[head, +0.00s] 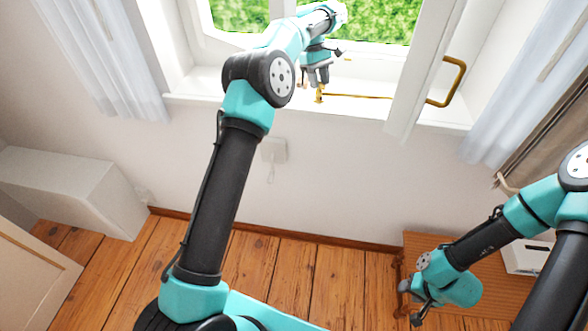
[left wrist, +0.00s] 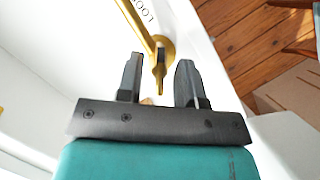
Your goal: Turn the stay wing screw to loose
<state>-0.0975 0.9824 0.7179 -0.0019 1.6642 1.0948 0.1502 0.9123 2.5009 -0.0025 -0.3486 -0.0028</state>
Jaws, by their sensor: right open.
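The brass wing screw (left wrist: 160,75) sits at the end of the brass stay bar (left wrist: 138,25) in the left wrist view; in the head view it is a small gold piece (head: 319,94) on the window sill. My left gripper (left wrist: 158,75) is open, its two dark fingers on either side of the wing screw with gaps showing. In the head view my left gripper (head: 318,82) is just above the screw. My right gripper (head: 418,305) hangs low at the right, away from the window, empty.
The open window sash (head: 425,75) with a brass handle (head: 452,85) stands right of the stay. White sill (head: 200,84) runs beneath. Curtains hang at both sides. A wooden table (head: 425,243) with a white box (head: 527,257) is near my right arm.

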